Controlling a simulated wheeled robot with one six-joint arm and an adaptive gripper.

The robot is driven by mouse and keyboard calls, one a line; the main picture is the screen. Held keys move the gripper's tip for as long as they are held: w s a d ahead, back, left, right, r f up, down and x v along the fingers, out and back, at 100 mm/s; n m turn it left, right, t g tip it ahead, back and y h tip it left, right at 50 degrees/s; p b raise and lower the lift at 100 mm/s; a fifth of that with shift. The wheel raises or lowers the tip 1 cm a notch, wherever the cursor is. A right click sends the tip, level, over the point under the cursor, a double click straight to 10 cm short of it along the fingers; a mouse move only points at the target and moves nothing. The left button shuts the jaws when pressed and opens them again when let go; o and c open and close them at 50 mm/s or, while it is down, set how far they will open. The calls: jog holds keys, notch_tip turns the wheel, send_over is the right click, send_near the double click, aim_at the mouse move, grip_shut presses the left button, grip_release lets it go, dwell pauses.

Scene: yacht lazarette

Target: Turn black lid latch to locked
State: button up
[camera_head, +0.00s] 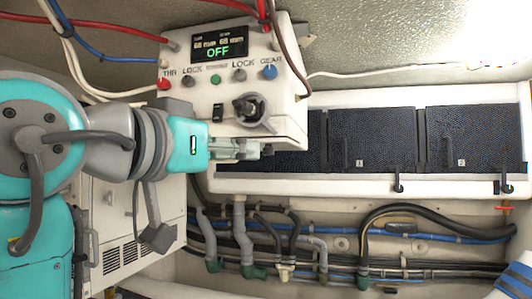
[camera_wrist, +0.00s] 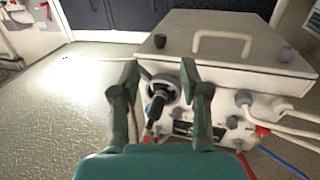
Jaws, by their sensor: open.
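A black lever-like knob on a round base (camera_head: 248,105) sits on the front of a white control box (camera_head: 285,128). In the wrist view this knob (camera_wrist: 158,98) shows between my finger pads. Small black latches (camera_head: 398,184) (camera_head: 508,187) sit at the lower edge of the dark numbered lids. I cannot tell which of these is the lid latch named. My gripper (camera_head: 258,151) is open and empty, in front of the box's lower edge; it also shows in the wrist view (camera_wrist: 160,70).
The box display (camera_head: 219,45) reads OFF, above a row of small coloured knobs. Red, blue and white cables run from the box. Pipes and hoses (camera_head: 340,250) lie below the dark lids (camera_head: 370,140). The grainy grey surface (camera_wrist: 60,110) beside the box is clear.

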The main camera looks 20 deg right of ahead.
aim_at(266, 153)
jog(key=x, duration=1)
jog(key=shift+w+d, duration=0.25)
grip_shut()
